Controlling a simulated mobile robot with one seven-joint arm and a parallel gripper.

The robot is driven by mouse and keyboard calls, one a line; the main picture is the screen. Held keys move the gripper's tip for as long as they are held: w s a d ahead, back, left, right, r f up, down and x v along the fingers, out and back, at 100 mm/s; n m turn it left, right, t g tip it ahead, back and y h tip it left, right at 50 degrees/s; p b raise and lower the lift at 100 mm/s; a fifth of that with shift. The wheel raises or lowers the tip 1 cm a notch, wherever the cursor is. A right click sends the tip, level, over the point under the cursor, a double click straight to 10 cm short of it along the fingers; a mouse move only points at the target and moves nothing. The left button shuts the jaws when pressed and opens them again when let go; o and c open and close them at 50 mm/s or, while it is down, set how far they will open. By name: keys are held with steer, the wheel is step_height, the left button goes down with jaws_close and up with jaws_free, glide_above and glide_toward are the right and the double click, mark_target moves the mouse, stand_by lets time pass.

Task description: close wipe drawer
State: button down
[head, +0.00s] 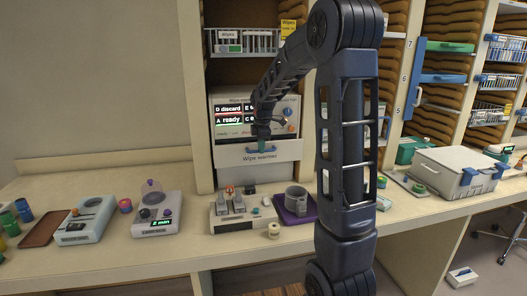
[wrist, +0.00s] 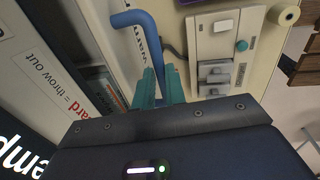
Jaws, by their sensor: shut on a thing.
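The wipe warmer (head: 250,103) is a pale box in the tall shelf bay, with a lit display on its face. Its white drawer front (head: 287,152), labelled "Wipe warmer", sits below the display. In the wrist view the drawer's blue bar handle (wrist: 128,18) runs down between my teal fingers. My gripper (head: 263,138) is shut on this handle; its fingers also show in the wrist view (wrist: 160,88). A narrow opening with small packs (wrist: 114,88) shows between the warmer face and the drawer front, so the drawer appears partly open. My arm hides part of the warmer's right side.
A wire basket (head: 245,41) hangs above the warmer. A grey lidded box (head: 450,168) stands at right.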

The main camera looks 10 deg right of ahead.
steer(key=shift+w+r, duration=0.15)
steer(key=shift+w, duration=0.3)
steer(key=c, duration=1.5)
jaws_free()
steer(key=shift+o, duration=0.2)
step_height(320, 180, up, 10)
steer(key=s, duration=0.2)
steer(key=shift+r, duration=0.25)
